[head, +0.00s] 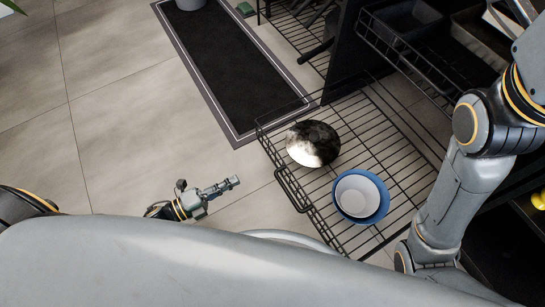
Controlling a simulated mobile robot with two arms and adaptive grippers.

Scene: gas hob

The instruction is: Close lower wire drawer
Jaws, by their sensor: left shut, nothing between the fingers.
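The lower wire drawer (374,145) is pulled out over the floor on the right of the head view. It holds a shiny round metal bowl or lid (313,144) and a blue-rimmed dish with a white bowl (360,195) in it. Its wire handle loop (291,190) is on the side facing left. My left gripper (236,181) is shut and empty, to the left of this handle and apart from it. My right arm crosses the right side of the view, and its gripper is not visible.
An upper wire drawer (405,55) with dark trays stands out at the top right, by a dark cabinet panel (352,40). A black mat (228,65) with a grey border lies on the tiled floor. The floor (110,120) at left is clear.

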